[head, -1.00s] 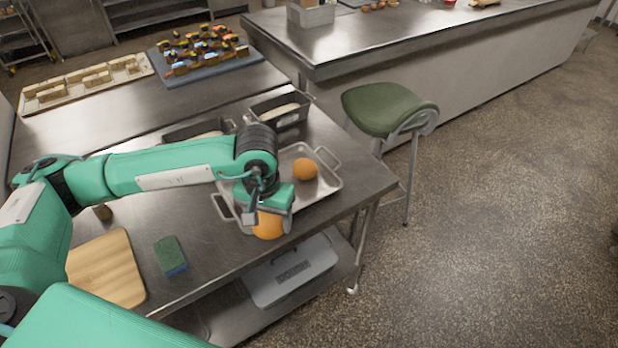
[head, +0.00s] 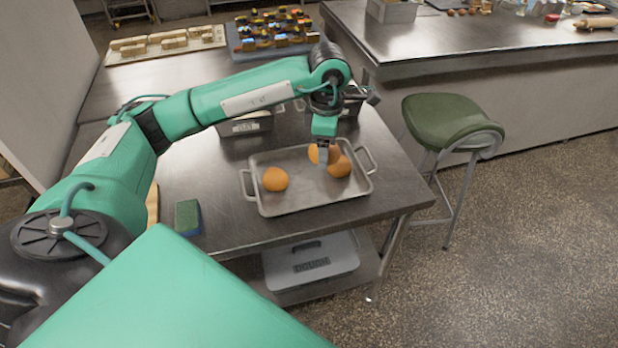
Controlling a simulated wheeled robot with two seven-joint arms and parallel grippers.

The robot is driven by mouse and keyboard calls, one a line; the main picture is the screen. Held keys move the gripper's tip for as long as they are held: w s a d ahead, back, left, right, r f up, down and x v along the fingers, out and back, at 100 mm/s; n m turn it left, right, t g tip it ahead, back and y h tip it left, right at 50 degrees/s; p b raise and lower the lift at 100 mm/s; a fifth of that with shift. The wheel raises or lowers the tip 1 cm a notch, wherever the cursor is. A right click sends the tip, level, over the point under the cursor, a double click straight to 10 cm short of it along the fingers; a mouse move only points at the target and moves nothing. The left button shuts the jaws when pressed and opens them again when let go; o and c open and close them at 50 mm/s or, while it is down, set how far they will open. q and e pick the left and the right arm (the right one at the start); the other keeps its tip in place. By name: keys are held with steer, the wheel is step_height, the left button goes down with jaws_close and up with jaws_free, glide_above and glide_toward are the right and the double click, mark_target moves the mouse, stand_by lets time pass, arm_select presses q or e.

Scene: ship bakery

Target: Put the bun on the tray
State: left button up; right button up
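The metal tray (head: 305,203) lies on the steel table with a handle at each end. One orange-brown bun (head: 276,179) rests in its left part and another bun (head: 340,167) in its right part. My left gripper (head: 322,155) points down over the right half of the tray. It is shut on a third bun (head: 313,154), which shows on both sides of the near finger. The held bun overlaps the right bun in the picture; I cannot tell whether they touch. My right gripper is not in view.
A green sponge (head: 187,217) lies left of the tray. A board of small pastries (head: 272,38) is farther back. A green stool (head: 452,122) stands right of the table. A lidded box (head: 310,265) sits on the lower shelf.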

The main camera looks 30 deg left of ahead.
mark_target(308, 177)
arm_select(q)
steer(key=w+a+r+n, duration=0.2)
steer(key=a+n, duration=0.2)
steer(key=n, duration=0.5)
steer(key=w+a+r+n, duration=0.2)
steer(key=a+r+n, duration=0.1)
steer(key=n, duration=0.6)
step_height(308, 177, down, 20)
steer(key=p, duration=0.3)
steer(key=shift+a, duration=0.1)
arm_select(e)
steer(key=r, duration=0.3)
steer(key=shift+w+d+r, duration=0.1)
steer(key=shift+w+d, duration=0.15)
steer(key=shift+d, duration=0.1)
arm_select(q)
steer(key=shift+f, duration=0.15)
steer(key=o, duration=1)
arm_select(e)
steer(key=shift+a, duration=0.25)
